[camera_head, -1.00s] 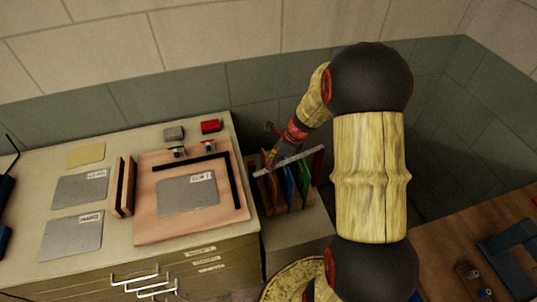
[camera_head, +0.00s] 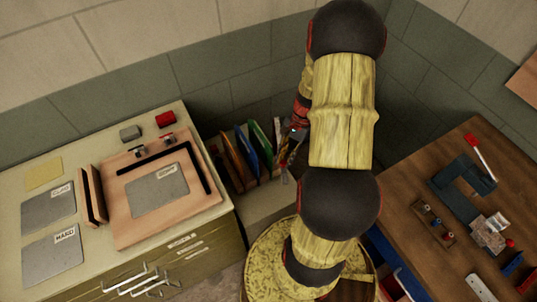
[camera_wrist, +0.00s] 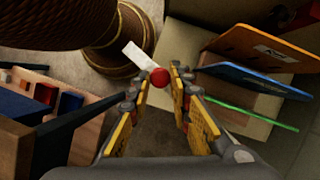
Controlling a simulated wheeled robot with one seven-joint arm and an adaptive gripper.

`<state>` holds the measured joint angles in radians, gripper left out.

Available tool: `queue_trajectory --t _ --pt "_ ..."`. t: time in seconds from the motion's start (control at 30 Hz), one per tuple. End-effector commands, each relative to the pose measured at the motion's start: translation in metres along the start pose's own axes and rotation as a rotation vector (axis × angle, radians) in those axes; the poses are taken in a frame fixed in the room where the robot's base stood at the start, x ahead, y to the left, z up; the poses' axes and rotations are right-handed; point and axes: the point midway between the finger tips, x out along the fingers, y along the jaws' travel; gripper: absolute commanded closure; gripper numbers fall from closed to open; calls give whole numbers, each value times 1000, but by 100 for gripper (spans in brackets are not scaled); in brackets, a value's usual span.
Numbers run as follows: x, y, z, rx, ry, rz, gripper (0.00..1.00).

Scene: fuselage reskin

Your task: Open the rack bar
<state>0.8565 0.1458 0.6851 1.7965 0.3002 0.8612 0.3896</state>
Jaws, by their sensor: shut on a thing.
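The rack bar (camera_wrist: 140,56) is a pale flat strip with a red knob (camera_wrist: 159,77) at its near end in the wrist view. My gripper (camera_wrist: 161,76) is shut on the red knob, its fingertips on either side. In the head view my gripper (camera_head: 289,155) is beside the right end of the rack, partly behind my arm. The rack holds upright panels, among them a brown, a blue (camera_head: 246,149) and a green (camera_head: 260,138) one. In the wrist view the panels stand to the right of the knob, and the bar points away from them.
A bench (camera_head: 95,274) with drawers, metal sheets and a wooden board (camera_head: 133,226) stands left of the rack. A wooden table (camera_head: 410,195) with tools and small parts is at the right. Floor shows between them.

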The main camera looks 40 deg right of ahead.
Motion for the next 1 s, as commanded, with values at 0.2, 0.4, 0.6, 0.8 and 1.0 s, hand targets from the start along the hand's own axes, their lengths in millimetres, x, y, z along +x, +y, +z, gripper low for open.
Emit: queue_trajectory --t 0.2,0.4,0.6,0.8,1.0 --pt "-14 25 -28 -155 -2 65 100" --pt "-22 37 -49 -260 -1 108 100" --pt "-26 44 -61 -320 -1 133 100" --pt "-28 46 -66 -342 0 142 100" --pt "-28 46 -67 -344 0 143 100"
